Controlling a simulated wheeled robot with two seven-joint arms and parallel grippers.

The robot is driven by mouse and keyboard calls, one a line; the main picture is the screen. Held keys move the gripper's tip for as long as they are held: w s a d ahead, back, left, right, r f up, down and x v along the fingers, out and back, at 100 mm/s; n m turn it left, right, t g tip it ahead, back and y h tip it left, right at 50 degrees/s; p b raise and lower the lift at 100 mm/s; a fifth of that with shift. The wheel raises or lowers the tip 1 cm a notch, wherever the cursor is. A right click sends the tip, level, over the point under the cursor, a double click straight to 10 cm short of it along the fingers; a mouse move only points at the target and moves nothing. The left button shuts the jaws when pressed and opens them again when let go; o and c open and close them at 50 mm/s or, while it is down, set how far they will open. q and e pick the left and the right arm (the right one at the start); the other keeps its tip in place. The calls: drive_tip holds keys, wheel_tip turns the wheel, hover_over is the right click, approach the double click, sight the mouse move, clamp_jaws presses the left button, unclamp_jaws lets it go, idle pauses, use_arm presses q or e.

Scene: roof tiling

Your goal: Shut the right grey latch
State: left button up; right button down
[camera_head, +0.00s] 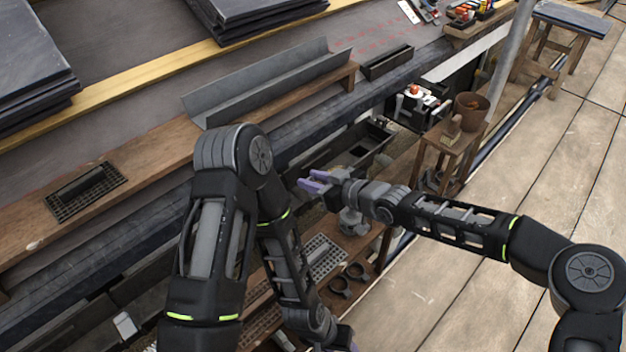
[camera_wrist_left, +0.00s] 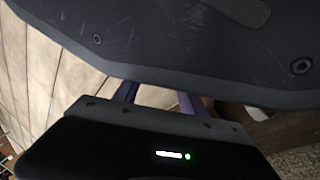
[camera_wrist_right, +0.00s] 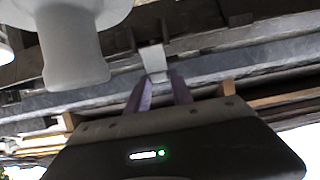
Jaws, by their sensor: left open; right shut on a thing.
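My right gripper (camera_head: 312,182) reaches in from the right over the edge of the dark gutter (camera_head: 368,143). In the right wrist view its purple fingers (camera_wrist_right: 160,88) are shut on a small light-grey tab, the grey latch (camera_wrist_right: 153,58), against a dark rail. In the head view the latch is too small to make out at the fingertips. My left gripper (camera_head: 338,343) hangs low at the bottom of the head view. In the left wrist view its fingers (camera_wrist_left: 155,97) are apart, with nothing seen between them, close under a large dark body.
A grey metal channel (camera_head: 270,88) lies on the plank above. A vented tile (camera_head: 85,190) lies at left. A wooden stool (camera_head: 455,150) with a brown bucket (camera_head: 471,110) stands beyond my right gripper. A pale rounded piece (camera_wrist_right: 75,60) hangs close in the right wrist view.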

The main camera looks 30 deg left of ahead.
drive_tip(key=shift+a+r+h+p, duration=0.2)
drive_tip(key=shift+h+p, duration=0.1)
drive_tip(key=shift+p, duration=0.55)
drive_tip(key=h+p, duration=0.1)
drive_tip(key=p, duration=0.1)
drive_tip(key=a+g+h+p, duration=0.1)
drive_tip(key=shift+w+p, duration=0.2)
drive_tip(key=shift+p, duration=0.15)
drive_tip(key=shift+w+a+f+g+h+p, duration=0.15)
drive_tip(key=shift+a+f+h+p, duration=0.1)
drive_tip(key=shift+h+p, duration=0.25)
drive_tip(key=shift+s+a+f+g+h+p, duration=0.15)
drive_tip(key=shift+f+h+p, duration=0.1)
drive_tip(key=shift+h, duration=0.35)
drive_tip(key=shift+w+a+f+g+h+p, duration=0.1)
drive_tip(key=shift+w+f+g+h+p, duration=0.1)
drive_tip(key=shift+h, duration=0.3)
drive_tip(key=shift+w+a+f+g+h+p, duration=0.1)
drive_tip(key=shift+f+g+h+p, duration=0.1)
drive_tip(key=shift+h, duration=0.3)
drive_tip(key=c, duration=1.1)
unclamp_jaws()
